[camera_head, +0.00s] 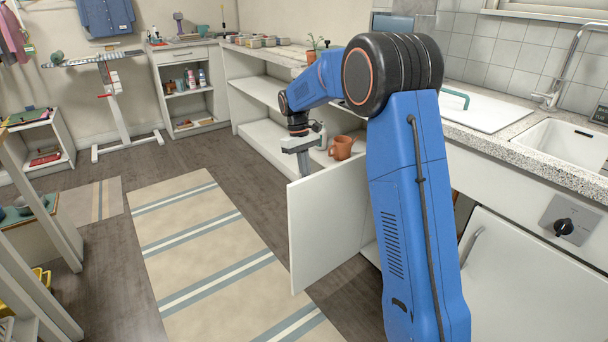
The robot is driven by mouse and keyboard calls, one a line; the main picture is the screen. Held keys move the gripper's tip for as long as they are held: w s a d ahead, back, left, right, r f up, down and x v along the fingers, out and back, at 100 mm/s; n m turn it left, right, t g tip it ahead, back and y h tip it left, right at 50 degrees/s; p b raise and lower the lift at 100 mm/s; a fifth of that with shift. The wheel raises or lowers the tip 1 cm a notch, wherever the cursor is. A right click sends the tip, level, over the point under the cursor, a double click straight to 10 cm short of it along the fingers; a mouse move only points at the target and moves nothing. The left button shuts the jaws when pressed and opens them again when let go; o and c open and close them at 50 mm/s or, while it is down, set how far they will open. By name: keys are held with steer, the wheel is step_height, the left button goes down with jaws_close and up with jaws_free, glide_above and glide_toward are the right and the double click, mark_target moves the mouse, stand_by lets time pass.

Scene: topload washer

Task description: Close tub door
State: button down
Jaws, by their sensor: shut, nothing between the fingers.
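My gripper (304,166) is shut and empty. It points down at the top edge of an open white door panel (326,222), by its far left corner. I cannot tell whether they touch, and the door hides part of the fingers. This panel stands upright, swung out from under the counter. A flat white lid (490,112) with a teal handle (455,97) lies in the counter top beside the sink, looking level. A second white front panel (530,285) with a bar handle is at the lower right. I cannot tell for certain which one is the tub door.
An orange-brown mug (341,148) and a pale bottle (321,137) stand on the open shelf behind the door. A striped rug (200,235) covers clear floor on the left. A dark knob (563,227) sits below the sink (560,145).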

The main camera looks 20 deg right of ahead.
steer(key=s+d+n+t+h, duration=0.1)
steer(key=s+d+n, duration=0.75)
steer(key=s, duration=0.85)
steer(key=s+d+n, duration=0.1)
steer(key=s+d, duration=0.2)
steer(key=d, duration=0.7)
steer(key=s+d+n+t, duration=0.1)
steer(key=s+d, duration=0.3)
steer(key=d, duration=0.7)
steer(key=shift+s+d+n+h, duration=0.2)
steer(key=shift+n+h, duration=0.2)
steer(key=shift+n, duration=0.25)
steer(key=shift+w, duration=0.1)
